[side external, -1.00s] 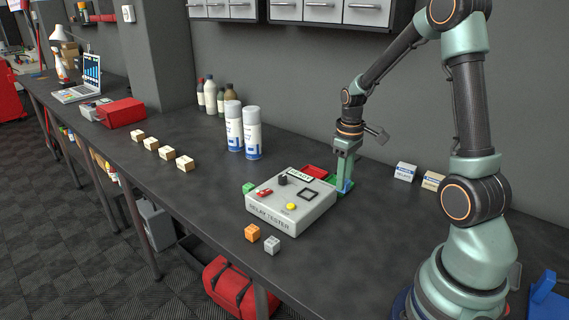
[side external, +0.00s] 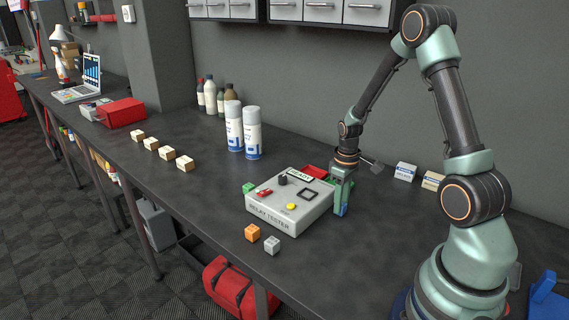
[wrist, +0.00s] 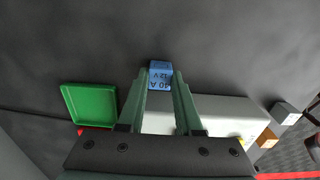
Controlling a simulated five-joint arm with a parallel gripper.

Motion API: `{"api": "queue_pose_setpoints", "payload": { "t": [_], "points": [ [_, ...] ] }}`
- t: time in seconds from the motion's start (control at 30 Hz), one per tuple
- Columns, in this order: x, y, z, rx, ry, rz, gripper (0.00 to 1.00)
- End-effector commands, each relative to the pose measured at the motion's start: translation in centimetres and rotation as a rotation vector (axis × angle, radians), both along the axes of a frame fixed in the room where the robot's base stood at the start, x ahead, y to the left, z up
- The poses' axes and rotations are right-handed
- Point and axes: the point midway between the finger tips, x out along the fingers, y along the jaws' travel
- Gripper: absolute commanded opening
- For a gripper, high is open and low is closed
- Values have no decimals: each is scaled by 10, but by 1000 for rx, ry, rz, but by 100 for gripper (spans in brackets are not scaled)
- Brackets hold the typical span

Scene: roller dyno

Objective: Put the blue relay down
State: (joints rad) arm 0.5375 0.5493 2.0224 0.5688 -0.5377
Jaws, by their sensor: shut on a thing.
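My gripper (side external: 341,207) is shut on the blue relay (side external: 341,211), just right of the relay tester. In the wrist view the blue relay (wrist: 160,74) sits between the two fingertips (wrist: 160,80), its label "40 A 12V" facing the camera. The relay is over bare dark bench, low down. I cannot tell whether it touches the bench. The grey relay tester (side external: 290,200) lies left of the gripper. It also shows partly behind the fingers in the wrist view (wrist: 220,112).
A green tray (wrist: 90,104) lies near the gripper, with a red tray (side external: 315,171) behind the tester. Orange (side external: 252,232), grey (side external: 272,245) and green (side external: 249,188) blocks stand around the tester. Two spray cans (side external: 252,135) stand at the back.

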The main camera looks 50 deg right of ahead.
Motion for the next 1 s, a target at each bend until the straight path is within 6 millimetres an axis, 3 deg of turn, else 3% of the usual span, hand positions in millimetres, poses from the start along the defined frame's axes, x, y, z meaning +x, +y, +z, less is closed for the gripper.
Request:
{"api": "queue_pose_setpoints", "payload": {
  "t": [0.03,0.07,0.1,0.13,0.57,1.0],
  "points": [
    [0,0,-2,0,0,0,0],
    [0,0,-1,0,0,0,45],
    [0,0,-1,0,0,0,60],
    [0,0,-1,0,0,0,64],
    [0,0,7,-1,-1,0,64],
    [1,-1,89,-3,-5,0,64]
  ]
}}
